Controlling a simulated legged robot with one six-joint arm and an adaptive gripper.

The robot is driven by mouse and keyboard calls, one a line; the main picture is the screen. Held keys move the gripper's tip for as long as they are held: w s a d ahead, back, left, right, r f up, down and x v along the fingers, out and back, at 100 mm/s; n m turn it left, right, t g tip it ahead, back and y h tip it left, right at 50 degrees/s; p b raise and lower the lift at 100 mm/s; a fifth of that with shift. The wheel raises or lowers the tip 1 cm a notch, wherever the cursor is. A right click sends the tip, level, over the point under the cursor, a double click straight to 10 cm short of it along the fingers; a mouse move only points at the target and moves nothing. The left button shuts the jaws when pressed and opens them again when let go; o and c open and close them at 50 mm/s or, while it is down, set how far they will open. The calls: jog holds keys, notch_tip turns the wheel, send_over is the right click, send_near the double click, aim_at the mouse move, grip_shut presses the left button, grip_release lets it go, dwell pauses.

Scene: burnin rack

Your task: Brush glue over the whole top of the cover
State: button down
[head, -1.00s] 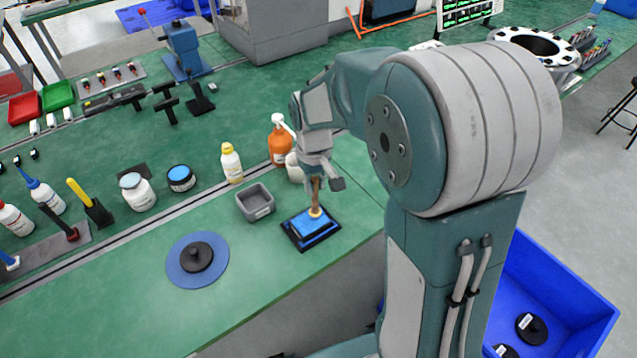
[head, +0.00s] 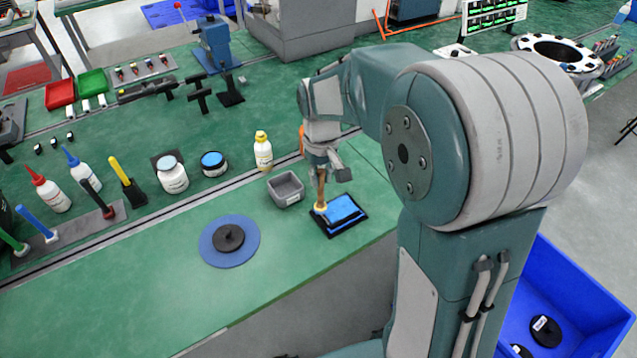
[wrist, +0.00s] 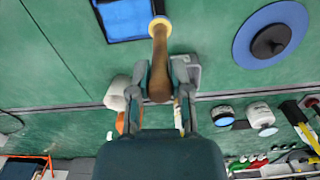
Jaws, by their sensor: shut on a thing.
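The cover (head: 345,209) is a flat blue rectangle in a black frame on the green bench. My gripper (head: 324,170) is shut on the wooden handle of a brush (head: 320,190), which points down. The brush head is at the cover's left edge in the head view. In the wrist view the brush (wrist: 159,50) reaches the cover's right edge. I cannot tell whether the bristles touch it.
A grey open box (head: 287,191) stands just behind and left of the cover. A blue disc with a black hub (head: 229,241) lies to the left. A yellow-capped bottle (head: 263,152) and several jars stand behind. The bench's front edge is close to the cover.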

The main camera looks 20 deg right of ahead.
jog(key=shift+r, duration=2.7)
jog(key=shift+d, duration=0.4)
